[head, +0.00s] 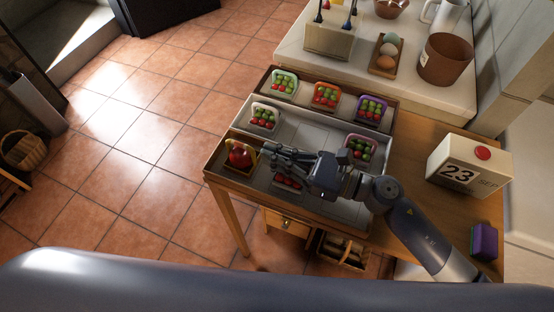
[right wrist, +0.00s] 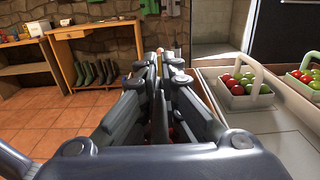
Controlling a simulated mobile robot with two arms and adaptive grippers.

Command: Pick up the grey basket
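My right gripper (head: 270,153) hangs over the front tray (head: 262,177), its fingers pointing left and held a small gap apart. In the right wrist view its fingers (right wrist: 164,60) show the same narrow gap, with nothing clearly held. Below it is a basket with red fruit (head: 288,183), mostly hidden by the gripper; it may be the grey one, but its colour is hard to tell. A pale, whitish-grey basket (head: 263,117) with red and green fruit stands in the middle tray. My left gripper is not in view.
A yellow basket (head: 241,155) stands just left of the fingertips. A pink basket (head: 360,148) is close to my right arm. Mint (head: 283,85), orange (head: 326,95) and purple (head: 371,110) baskets fill the back tray. A calendar block (head: 468,163) stands at right.

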